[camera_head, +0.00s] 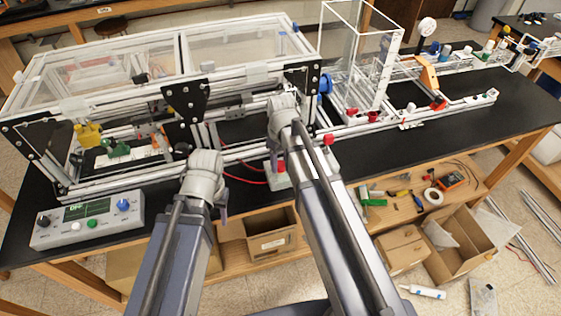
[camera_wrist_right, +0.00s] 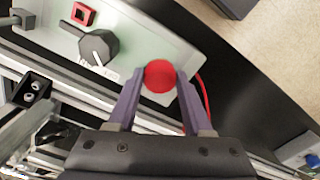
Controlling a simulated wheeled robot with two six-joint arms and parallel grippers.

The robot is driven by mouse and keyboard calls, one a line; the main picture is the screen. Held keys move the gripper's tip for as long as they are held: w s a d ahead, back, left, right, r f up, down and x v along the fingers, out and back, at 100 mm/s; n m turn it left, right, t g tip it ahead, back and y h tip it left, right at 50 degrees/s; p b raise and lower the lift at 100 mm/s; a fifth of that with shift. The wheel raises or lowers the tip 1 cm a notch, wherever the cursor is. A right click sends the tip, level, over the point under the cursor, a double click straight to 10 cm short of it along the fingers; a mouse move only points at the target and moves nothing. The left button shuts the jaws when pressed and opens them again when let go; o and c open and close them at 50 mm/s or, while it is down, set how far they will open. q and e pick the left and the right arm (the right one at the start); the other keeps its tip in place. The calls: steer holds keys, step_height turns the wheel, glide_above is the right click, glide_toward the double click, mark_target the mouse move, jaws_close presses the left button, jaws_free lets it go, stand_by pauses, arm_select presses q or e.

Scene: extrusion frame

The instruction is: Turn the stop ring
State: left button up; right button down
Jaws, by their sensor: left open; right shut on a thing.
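The stop ring shows as a round red knob (camera_wrist_right: 160,76) on a pale grey-green box (camera_wrist_right: 187,50) in the right wrist view. My right gripper (camera_wrist_right: 160,78) is shut on it, with one purple finger on each side. In the head view the red knob (camera_head: 280,168) shows low beside my right arm, which covers much of the box. The right fingers are hard to make out there. My left gripper (camera_head: 222,195) hangs in front of the bench edge, apart from the box; it looks open and empty.
A black dial (camera_wrist_right: 97,46) and a red square switch (camera_wrist_right: 83,13) sit on the same box. Red wires (camera_wrist_right: 203,92) run beside the knob. An aluminium frame (camera_head: 130,185) stands behind, and a control panel (camera_head: 88,220) stands at the left. Open cardboard boxes (camera_head: 270,235) lie below.

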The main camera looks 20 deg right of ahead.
mark_target(280, 164)
steer(key=shift+m, duration=0.3)
stand_by(0.4)
steer(key=shift+c, duration=1.5)
jaws_free()
steer(key=shift+r, duration=0.15)
step_height(280, 164, up, 8)
steer(key=p, duration=0.8)
steer(key=shift+f, duration=0.2)
